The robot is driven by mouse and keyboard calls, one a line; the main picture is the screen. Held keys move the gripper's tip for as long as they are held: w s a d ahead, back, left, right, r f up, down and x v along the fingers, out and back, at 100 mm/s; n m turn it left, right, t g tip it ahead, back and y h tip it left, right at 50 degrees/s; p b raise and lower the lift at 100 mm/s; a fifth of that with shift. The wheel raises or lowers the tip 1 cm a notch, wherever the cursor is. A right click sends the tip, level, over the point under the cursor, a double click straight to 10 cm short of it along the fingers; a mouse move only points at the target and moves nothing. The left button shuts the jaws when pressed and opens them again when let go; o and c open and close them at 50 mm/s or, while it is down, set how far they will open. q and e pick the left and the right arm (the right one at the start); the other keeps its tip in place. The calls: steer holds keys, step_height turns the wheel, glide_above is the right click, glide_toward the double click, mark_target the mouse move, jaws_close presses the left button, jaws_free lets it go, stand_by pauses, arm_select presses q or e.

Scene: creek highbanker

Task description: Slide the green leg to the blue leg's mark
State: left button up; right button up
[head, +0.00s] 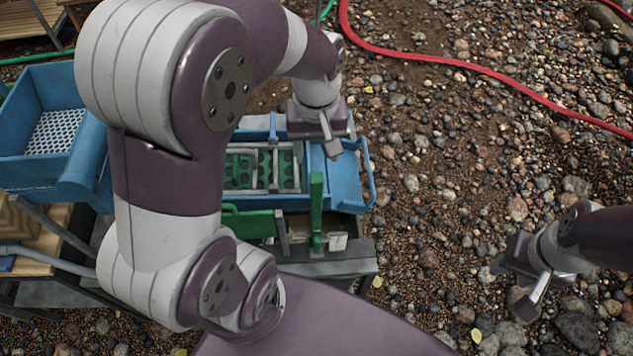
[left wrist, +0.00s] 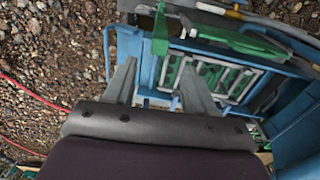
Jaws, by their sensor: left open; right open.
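The green leg (head: 316,212) stands upright at the near right side of the blue sluice (head: 345,180). It also shows at the top of the left wrist view (left wrist: 160,32), beyond my fingertips. A thin blue post (head: 273,128), likely the blue leg, stands at the sluice's far side; a small blue piece (left wrist: 175,101) shows between my fingers in the left wrist view. I cannot make out its mark. My left gripper (head: 331,146) is open and empty above the sluice's right end, beyond the green leg. My right gripper (head: 518,277) is open and empty over the gravel.
A blue hopper (head: 35,170) with a perforated plate stands at left. Green matting under a metal frame (head: 290,170) lies in the sluice. A grey bench (head: 350,262) supports the near side. A red hose (head: 450,62) crosses the gravel. My left arm hides much of the sluice's left part.

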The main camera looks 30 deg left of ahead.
mark_target(316, 176)
arm_select(q)
step_height(316, 176, down, 11)
steer(key=shift+f, duration=0.15)
jaws_close()
stand_by(1.5)
